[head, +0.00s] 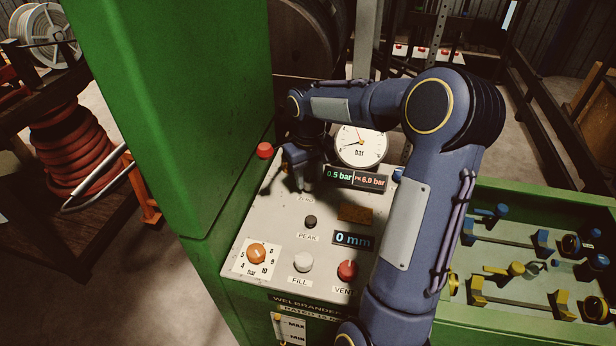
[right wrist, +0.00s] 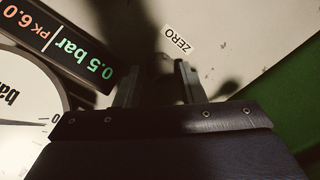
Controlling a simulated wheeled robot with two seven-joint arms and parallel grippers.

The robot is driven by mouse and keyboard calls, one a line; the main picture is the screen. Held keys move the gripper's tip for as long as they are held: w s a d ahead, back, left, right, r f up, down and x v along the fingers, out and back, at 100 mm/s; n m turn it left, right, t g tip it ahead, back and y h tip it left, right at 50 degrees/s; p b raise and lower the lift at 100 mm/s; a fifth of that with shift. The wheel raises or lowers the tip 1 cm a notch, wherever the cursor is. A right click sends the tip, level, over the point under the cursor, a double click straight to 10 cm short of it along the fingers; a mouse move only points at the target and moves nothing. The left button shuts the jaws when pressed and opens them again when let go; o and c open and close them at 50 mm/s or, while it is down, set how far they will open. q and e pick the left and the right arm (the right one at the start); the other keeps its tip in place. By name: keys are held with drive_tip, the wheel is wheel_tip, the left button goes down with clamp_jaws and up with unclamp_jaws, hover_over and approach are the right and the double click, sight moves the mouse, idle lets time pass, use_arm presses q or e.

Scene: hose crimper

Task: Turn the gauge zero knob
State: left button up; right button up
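My right gripper (head: 299,178) points down at the upper left of the pale control panel (head: 272,215). In the right wrist view its two fingers (right wrist: 158,78) stand apart with a gap between them. The ZERO label (right wrist: 177,39) lies just beyond the fingertips. The zero knob itself is not clearly visible; the gripper and dark shadow cover that spot, and I cannot tell whether the fingers touch it. The round gauge (head: 360,147) stands right of the gripper, its dial marked bar. My left gripper is not in view.
The display (head: 356,178) reads 0.5 bar and PK 6.0 bar. Near the gripper are a red button (head: 265,150) and the black PEAK knob (head: 311,221). Lower are an orange dial (head: 257,253), white FILL button (head: 303,262) and red VENT button (head: 347,270). A green cabinet (head: 180,110) rises at left.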

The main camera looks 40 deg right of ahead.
drive_tip(key=shift+f, duration=0.5)
drive_tip(key=shift+c, duration=0.5)
drive_tip(key=c, duration=0.6)
drive_tip(key=shift+n+p, duration=0.7)
drive_tip(key=shift+n, duration=2.2)
drive_tip(key=o, duration=0.7)
